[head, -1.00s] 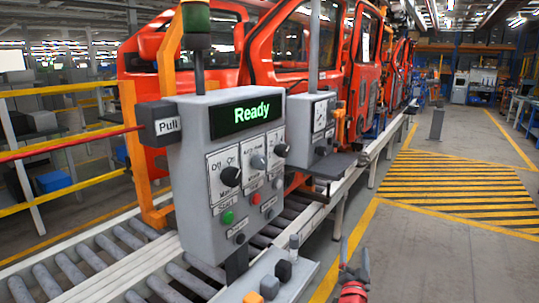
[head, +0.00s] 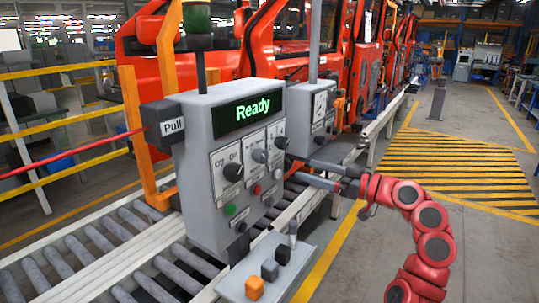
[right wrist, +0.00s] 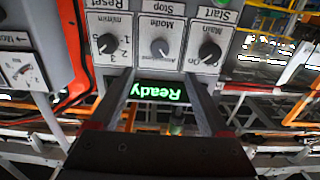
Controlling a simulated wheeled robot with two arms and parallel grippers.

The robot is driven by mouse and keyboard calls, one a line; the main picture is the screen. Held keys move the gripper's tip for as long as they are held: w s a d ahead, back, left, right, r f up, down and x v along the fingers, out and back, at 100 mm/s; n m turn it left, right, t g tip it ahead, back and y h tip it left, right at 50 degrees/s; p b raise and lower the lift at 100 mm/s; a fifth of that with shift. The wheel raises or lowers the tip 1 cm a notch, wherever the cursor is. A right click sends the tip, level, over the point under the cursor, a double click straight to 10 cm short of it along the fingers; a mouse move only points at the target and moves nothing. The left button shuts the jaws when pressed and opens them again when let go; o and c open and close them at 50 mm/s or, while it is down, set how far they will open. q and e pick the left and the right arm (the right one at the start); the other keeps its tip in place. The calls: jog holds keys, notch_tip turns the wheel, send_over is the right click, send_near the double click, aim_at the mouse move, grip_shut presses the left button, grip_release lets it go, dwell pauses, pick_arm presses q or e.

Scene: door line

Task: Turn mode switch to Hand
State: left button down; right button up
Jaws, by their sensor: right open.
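The grey control box (head: 205,130) has a lit green "Ready" display (head: 248,113). The mode switch (head: 260,156) is a grey knob on the middle white plate, below the display. In the right wrist view, upside down, the mode switch (right wrist: 160,47) sits under the word "Mode"; its small position labels are too blurred to read. My right gripper (head: 290,167) is open and empty, reaching from the right toward the panel. In the right wrist view its fingers (right wrist: 160,80) are spread, with the mode switch ahead between their tips, apart from both. My left gripper is not in view.
A dark on/off knob (head: 232,172) and another dark knob (head: 281,142) flank the mode switch. Green (head: 230,209) and red (head: 257,189) buttons sit below. A pull box (head: 168,124) is at left. A ledge with several small blocks (head: 270,269) stands in front.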

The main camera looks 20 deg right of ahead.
aim_at(265, 158)
jog(key=p+x, duration=0.4)
jog(key=x, duration=0.8)
jog(key=shift+a+r, duration=0.1)
jog(key=shift+w+a, duration=0.3)
jog(key=shift+w, duration=0.15)
grip_shut()
